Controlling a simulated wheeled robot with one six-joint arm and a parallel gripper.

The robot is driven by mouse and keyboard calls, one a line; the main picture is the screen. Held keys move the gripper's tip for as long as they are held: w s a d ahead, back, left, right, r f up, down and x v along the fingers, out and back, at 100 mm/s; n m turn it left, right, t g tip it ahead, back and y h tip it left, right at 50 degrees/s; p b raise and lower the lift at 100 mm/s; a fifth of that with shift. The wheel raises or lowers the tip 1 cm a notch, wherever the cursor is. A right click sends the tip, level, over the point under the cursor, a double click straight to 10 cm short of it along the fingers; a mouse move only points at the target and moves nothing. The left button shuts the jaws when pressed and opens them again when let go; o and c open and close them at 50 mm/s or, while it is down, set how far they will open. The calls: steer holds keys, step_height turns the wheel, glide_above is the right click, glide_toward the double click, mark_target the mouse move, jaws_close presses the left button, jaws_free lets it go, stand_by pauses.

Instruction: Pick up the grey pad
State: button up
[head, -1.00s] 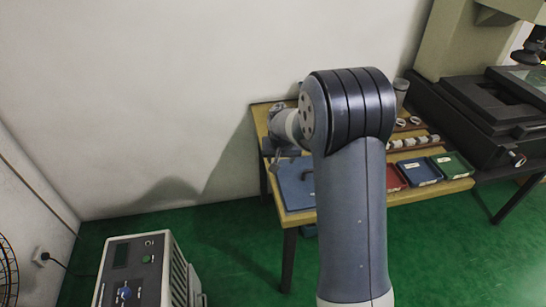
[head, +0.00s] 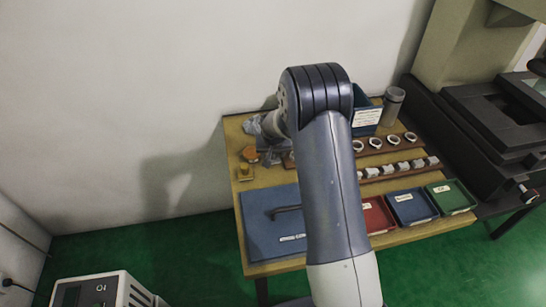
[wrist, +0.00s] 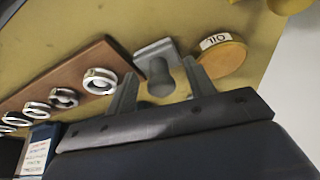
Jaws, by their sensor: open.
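In the wrist view, a light grey flat piece (wrist: 150,50), which looks like the grey pad, lies on the wooden table top. A darker grey rounded shape covers its middle; I cannot tell whether it is a part of the piece or a separate thing. My gripper (wrist: 159,68) is open, with one finger on each side of the grey piece and nothing visibly clamped. I cannot tell the height of the fingertips above the table. In the head view my arm hides most of this spot and the gripper.
A round labelled yellow tin (wrist: 222,57) lies close to the right finger. A brown board with metal rings (wrist: 100,80) is at the left. The table (head: 232,130) also holds a blue folder-like panel (head: 258,238), red, blue and green trays (head: 452,196), and a grey cylinder (head: 393,105).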

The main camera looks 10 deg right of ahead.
steer(key=shift+c, duration=0.4)
steer(key=c, duration=1)
step_height(320, 180, up, 10)
steer(key=shift+r, duration=0.1)
steer(key=o, duration=0.5)
steer(key=c, duration=0.4)
steer(key=shift+o, duration=0.2)
